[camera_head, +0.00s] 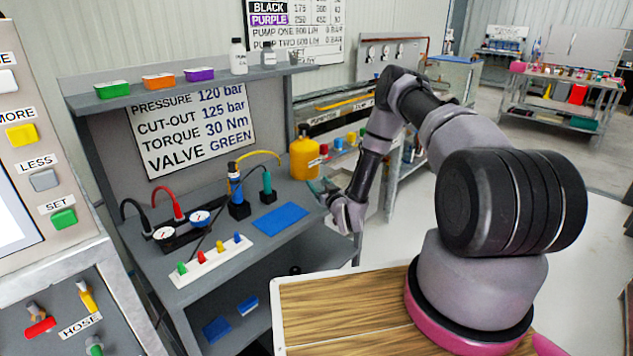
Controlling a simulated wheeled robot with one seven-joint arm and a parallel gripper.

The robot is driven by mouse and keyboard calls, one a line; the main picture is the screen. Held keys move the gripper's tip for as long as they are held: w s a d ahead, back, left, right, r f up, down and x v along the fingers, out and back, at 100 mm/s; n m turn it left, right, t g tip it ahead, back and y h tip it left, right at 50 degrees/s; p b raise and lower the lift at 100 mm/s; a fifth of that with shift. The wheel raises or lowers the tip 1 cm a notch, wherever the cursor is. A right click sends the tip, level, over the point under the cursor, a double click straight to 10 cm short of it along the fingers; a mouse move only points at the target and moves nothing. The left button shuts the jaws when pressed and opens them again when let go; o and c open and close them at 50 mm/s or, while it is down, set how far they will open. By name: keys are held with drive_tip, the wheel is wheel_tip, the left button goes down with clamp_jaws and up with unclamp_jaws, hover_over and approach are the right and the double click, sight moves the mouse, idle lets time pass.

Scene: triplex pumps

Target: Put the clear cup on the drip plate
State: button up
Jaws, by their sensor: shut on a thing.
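My gripper (321,188) is low over the right end of the grey bench, just right of and below the yellow bottle. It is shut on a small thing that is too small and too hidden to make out. A small clear, cup-like thing (294,57) stands at the right end of the upper shelf, well above my gripper; I cannot tell for sure that it is the clear cup. A flat blue rectangle (280,218) lies on the bench left of my gripper. I cannot tell which surface is the drip plate.
A yellow bottle (304,157) stands close behind my gripper. Two gauges, cables and a white strip (211,260) with coloured pegs fill the bench's left part. The upper shelf (190,83) holds coloured trays and bottles. A wooden top (335,310) is in front.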

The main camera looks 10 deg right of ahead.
drive_tip(key=shift+x, duration=1.05)
drive_tip(key=shift+r, duration=0.1)
drive_tip(key=o, duration=1.3)
